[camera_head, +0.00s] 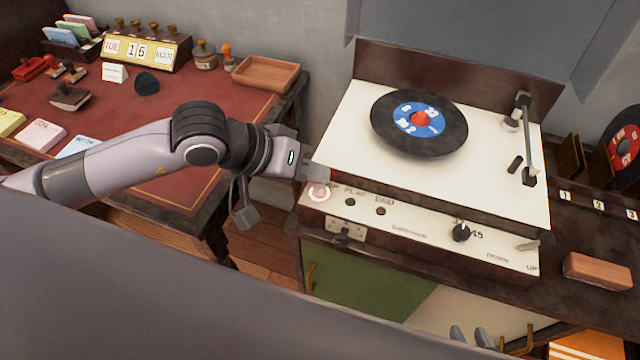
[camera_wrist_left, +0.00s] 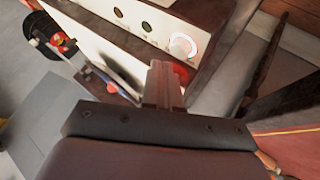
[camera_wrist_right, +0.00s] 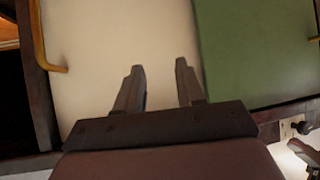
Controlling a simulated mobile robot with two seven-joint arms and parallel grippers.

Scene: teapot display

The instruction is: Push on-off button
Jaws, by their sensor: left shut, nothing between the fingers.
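The on-off button (camera_head: 319,193) is a round pale knob with a glowing red-white ring, at the left end of the record player's cream front panel (camera_head: 430,238). It also shows in the left wrist view (camera_wrist_left: 183,46). My left gripper (camera_head: 318,172) is shut and empty, with its fingertips right by the button; in the left wrist view its fingers (camera_wrist_left: 164,68) end just beside the ring. I cannot tell whether they touch. My right gripper (camera_head: 472,335) is open and empty, low in front of the cabinet doors, with its spread fingers in the right wrist view (camera_wrist_right: 159,66).
A black record (camera_head: 385,125) lies on the deck, with the tonearm (camera_head: 529,150) at right. A red-topped desk (camera_head: 110,110) with stamps and a calendar stands left. A brown block (camera_head: 597,271) lies at right.

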